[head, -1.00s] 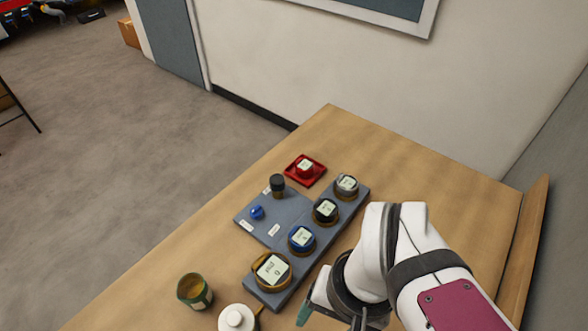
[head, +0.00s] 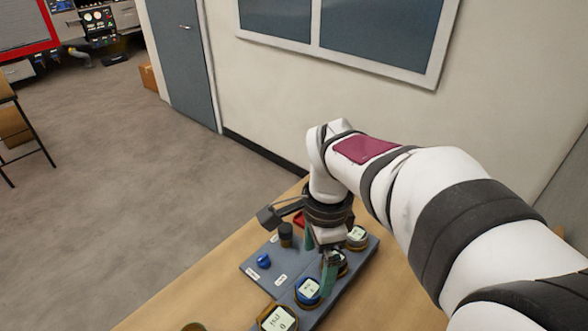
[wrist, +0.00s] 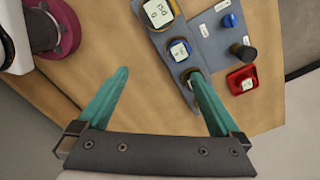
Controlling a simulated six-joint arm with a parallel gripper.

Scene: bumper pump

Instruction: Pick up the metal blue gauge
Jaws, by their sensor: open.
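In the wrist view the right finger partly covers the dark gauge (wrist: 189,80). Whether the fingertips touch anything cannot be told.
A blue knob (head: 263,261) and a black knob (head: 286,234) stand on the panel's left part. Bare wooden table (wrist: 130,150) surrounds the panel.

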